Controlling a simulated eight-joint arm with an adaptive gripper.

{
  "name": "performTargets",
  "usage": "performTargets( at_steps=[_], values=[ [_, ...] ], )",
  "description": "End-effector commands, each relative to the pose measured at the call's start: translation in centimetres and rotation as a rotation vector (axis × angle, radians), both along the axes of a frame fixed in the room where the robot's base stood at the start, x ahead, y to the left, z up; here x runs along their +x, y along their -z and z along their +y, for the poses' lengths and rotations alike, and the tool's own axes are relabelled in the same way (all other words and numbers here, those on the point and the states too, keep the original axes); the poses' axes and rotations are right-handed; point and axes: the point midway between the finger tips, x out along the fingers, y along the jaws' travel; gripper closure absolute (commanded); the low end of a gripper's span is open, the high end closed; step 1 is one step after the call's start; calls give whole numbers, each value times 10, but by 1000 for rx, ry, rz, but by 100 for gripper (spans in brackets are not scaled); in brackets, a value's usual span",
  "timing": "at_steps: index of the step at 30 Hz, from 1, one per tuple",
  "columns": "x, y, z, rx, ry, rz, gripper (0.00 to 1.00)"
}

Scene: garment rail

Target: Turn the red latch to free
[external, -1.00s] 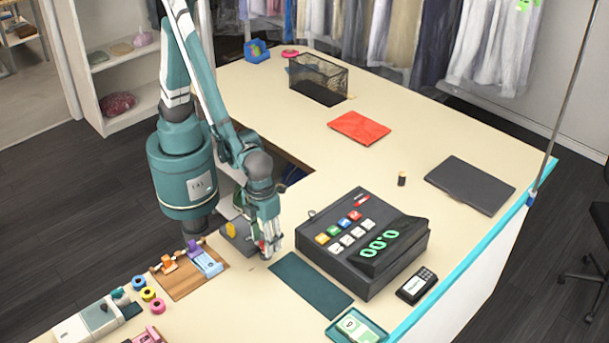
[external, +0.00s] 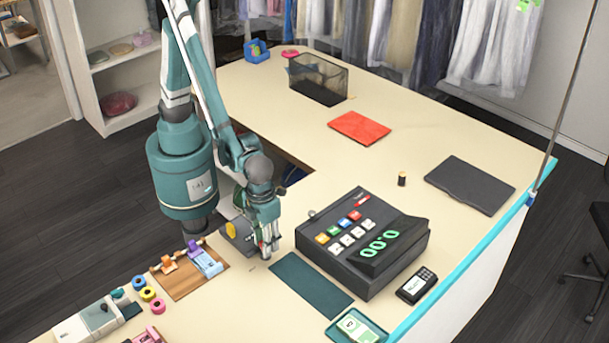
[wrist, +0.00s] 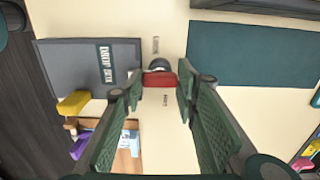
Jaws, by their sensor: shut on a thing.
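The red latch (wrist: 160,79) is a small red bar beside a dark round knob, in the upper middle of the wrist view. It lies crosswise in that view, between two small printed labels that are hard to read. My gripper (wrist: 160,88) is shut on it, with one green padded finger at each end of the bar. In the external view my gripper (external: 268,250) points down at the counter, just left of the dark green mat. The fingers mostly hide the latch there.
A grey drop box (wrist: 60,75) with a yellow part (wrist: 74,104) is beside the latch. The dark green mat (external: 310,283) and the black cash register (external: 355,240) are to the right. A wooden tray (external: 180,280) with small items is to the left.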

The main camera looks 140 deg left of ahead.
Motion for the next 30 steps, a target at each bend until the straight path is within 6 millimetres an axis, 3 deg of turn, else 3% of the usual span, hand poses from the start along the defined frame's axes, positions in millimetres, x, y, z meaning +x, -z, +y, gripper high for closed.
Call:
performTargets(
  at_steps=[14, 30],
  values=[
    [0, 2, 0, 0, -189, 0, 82],
    [0, 1, -1, -1, -681, 0, 82]
  ],
)
